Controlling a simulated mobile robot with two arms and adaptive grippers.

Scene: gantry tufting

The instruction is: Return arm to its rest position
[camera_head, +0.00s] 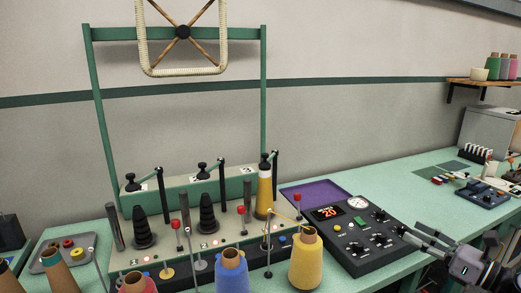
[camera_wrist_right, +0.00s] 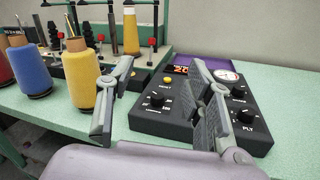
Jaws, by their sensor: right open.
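My right gripper (camera_head: 416,236) is at the lower right of the head view, at the front right corner of the black control box (camera_head: 350,262). In the right wrist view my right gripper (camera_wrist_right: 172,78) has its two fingers spread wide with nothing between them. The control box (camera_wrist_right: 150,122) appears behind and between the fingers there. I cannot tell whether a finger touches the box. My left gripper is not in view.
A yellow thread cone (camera_head: 306,262) and a blue one (camera_head: 231,273) stand at the front. Another yellow cone (camera_head: 264,190) is on the green creel rack (camera_head: 180,195). A shelf (camera_head: 485,82) holds more cones.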

